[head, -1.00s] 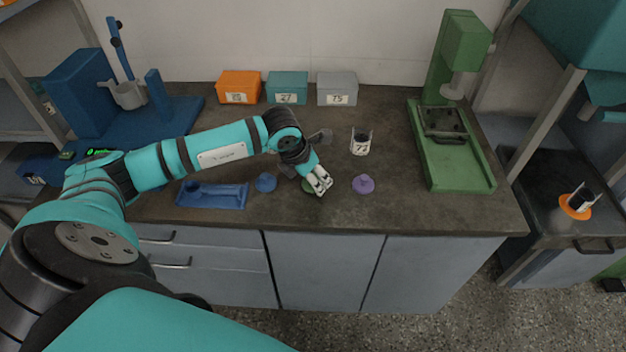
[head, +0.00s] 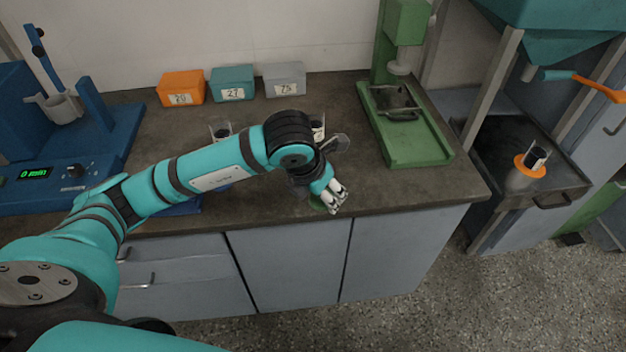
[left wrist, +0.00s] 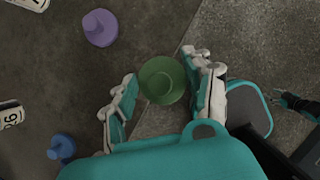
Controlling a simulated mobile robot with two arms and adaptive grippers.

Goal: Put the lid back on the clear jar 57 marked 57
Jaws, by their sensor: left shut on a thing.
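My left gripper (head: 338,197) is shut on a green lid (left wrist: 162,80). The lid sits between the fingertips in the left wrist view, over the counter's front edge. A clear jar (head: 318,127) with dark contents stands behind my arm, mostly hidden, its number unreadable now. A second clear jar (head: 220,128) stands further left, partly covered by my arm; its label in the left wrist view (left wrist: 10,115) seems to read 56. A purple lid (left wrist: 100,27) and a blue lid (left wrist: 62,147) lie on the counter.
Orange (head: 182,89), teal (head: 232,84) and grey (head: 284,79) numbered boxes stand at the back. A green press (head: 410,135) stands right, a blue machine (head: 60,150) left. Counter between boxes and jars is clear.

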